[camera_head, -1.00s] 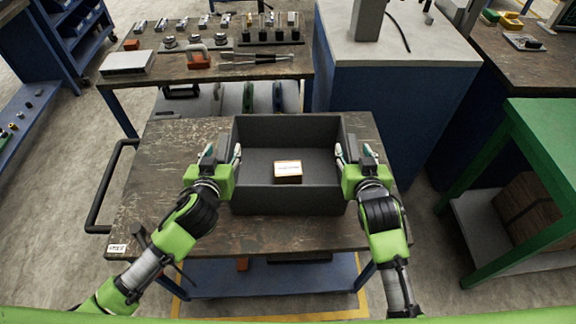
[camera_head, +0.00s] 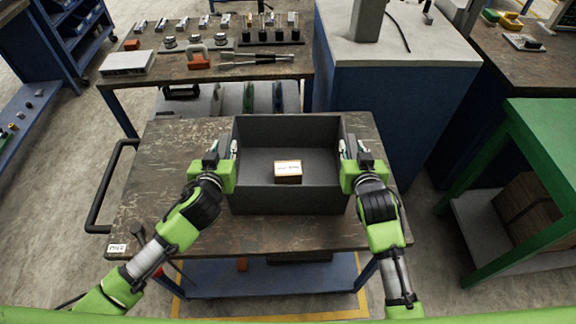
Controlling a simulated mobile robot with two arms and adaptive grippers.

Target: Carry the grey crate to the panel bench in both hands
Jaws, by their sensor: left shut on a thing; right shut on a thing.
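The grey crate (camera_head: 288,197) is an open-topped dark box on a worn dark cart top (camera_head: 160,195). A small white-topped brown box (camera_head: 288,172) lies inside it. My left gripper (camera_head: 234,149) is shut on the crate's left wall. My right gripper (camera_head: 345,148) is shut on its right wall. The crate looks level; I cannot tell whether its bottom touches the cart top. No label marks which bench is the panel bench.
A bench (camera_head: 185,69) with tools and instruments stands behind the cart. A blue cabinet with a pale top (camera_head: 410,45) is at the back right. A green-framed table (camera_head: 545,130) stands at the right. The cart has a black handle (camera_head: 97,210) at its left.

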